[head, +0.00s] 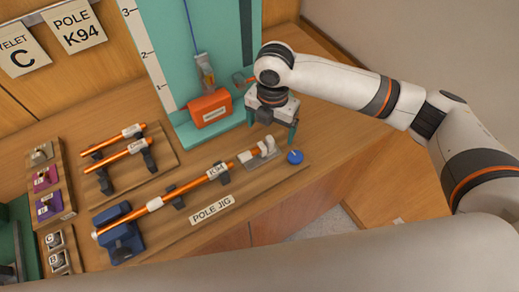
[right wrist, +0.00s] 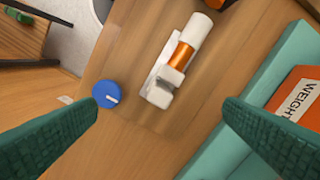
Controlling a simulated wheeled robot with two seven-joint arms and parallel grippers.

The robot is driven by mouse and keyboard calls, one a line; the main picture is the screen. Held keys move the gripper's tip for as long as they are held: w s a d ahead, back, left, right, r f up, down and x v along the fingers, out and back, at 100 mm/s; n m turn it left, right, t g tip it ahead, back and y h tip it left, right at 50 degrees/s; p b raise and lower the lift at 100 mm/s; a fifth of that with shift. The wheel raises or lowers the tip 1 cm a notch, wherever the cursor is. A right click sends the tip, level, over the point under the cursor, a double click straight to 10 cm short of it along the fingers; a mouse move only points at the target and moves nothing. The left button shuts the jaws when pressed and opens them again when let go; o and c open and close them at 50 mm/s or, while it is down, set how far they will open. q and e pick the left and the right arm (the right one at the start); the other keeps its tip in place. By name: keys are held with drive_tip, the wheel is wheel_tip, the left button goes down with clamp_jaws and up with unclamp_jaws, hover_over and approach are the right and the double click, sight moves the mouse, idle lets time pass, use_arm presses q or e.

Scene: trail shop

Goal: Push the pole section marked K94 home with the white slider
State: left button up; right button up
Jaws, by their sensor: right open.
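The pole section marked K94 (head: 217,170) lies in the pole jig (head: 183,222), in line with an orange pole (head: 182,189) running down-left to a blue clamp (head: 118,234). Whether the joint between them is closed, I cannot tell. The white slider (head: 262,155) is at the jig's right end, by the orange pole end; it also shows in the right wrist view (right wrist: 158,88). My right gripper (head: 272,128) is open and empty, above and beyond the slider, fingers pointing down. In the right wrist view the slider appears between its fingers (right wrist: 163,112), apart from both. My left gripper is not in view.
A blue knob (head: 295,157) sits at the jig's right end. An orange weight box (head: 210,108) stands on a teal stand behind. Another rack holds two orange poles (head: 122,150). Labelled blocks (head: 46,205) are at left. The bench's right edge is close to the jig.

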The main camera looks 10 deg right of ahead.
sight(270, 138)
drive_tip(key=shift+f, duration=0.2)
drive_tip(key=shift+f+b, duration=0.85)
drive_tip(key=shift+f, duration=2.2)
